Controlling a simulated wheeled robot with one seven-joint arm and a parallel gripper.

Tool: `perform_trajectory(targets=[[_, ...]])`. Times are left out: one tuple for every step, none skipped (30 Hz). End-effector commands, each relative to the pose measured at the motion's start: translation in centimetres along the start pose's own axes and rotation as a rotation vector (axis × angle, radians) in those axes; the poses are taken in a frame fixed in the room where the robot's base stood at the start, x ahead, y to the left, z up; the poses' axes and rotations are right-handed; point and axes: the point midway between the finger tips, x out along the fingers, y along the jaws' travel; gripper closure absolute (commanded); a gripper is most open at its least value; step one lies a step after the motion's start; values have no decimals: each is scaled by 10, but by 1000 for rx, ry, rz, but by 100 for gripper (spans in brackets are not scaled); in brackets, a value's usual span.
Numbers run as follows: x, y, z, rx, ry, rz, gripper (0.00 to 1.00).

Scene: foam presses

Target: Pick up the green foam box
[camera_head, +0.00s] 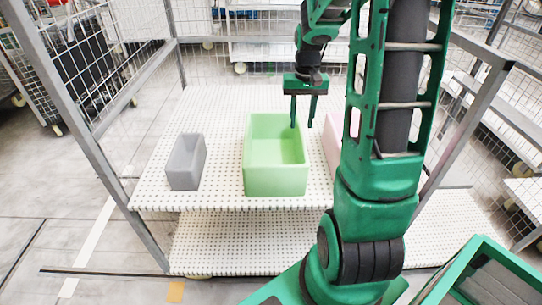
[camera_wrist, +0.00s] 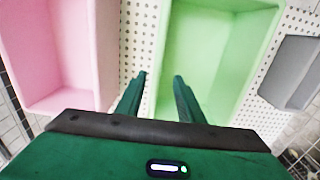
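The green foam box (camera_head: 275,180) is an open-topped, empty tub standing upright on the white perforated shelf. In the wrist view the green foam box (camera_wrist: 212,45) fills the upper middle and right. My gripper (camera_head: 302,126) points down at the box's right side in the head view, fingers apart with nothing between them in contact. In the wrist view my gripper (camera_wrist: 160,76) has one fingertip over the box's inside and the other over the gap beside it, with the side wall lined up between them. I cannot tell whether the fingertips are above or below the rim.
A grey box (camera_head: 186,162) stands apart to the left on the shelf (camera_head: 222,115). A pink box (camera_wrist: 58,50) stands close on the other side, mostly hidden by my arm in the head view. Metal posts and mesh (camera_head: 85,105) enclose the shelf's sides.

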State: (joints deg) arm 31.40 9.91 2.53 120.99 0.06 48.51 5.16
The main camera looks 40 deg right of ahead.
Motion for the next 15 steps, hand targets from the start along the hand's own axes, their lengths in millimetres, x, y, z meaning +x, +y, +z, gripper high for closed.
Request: perform_trajectory(targets=[[8, 0, 1, -1, -3, 0, 66], [12, 0, 1, -1, -4, 0, 66], [16, 0, 1, -1, -3, 0, 66], [19, -1, 1, -2, -2, 0, 66], [21, -1, 1, -2, -2, 1, 66], [23, -1, 1, -2, -1, 1, 66], [24, -1, 1, -2, 0, 1, 66], [25, -1, 1, -2, 1, 1, 66], [28, 0, 1, -2, 0, 1, 66], [30, 0, 1, -2, -1, 1, 66], [34, 1, 2, -1, -2, 1, 66], [39, 2, 3, -1, -3, 1, 66], [43, 3, 3, 0, -3, 1, 66], [48, 3, 4, 0, -4, 1, 66], [53, 4, 4, 0, -3, 1, 66]])
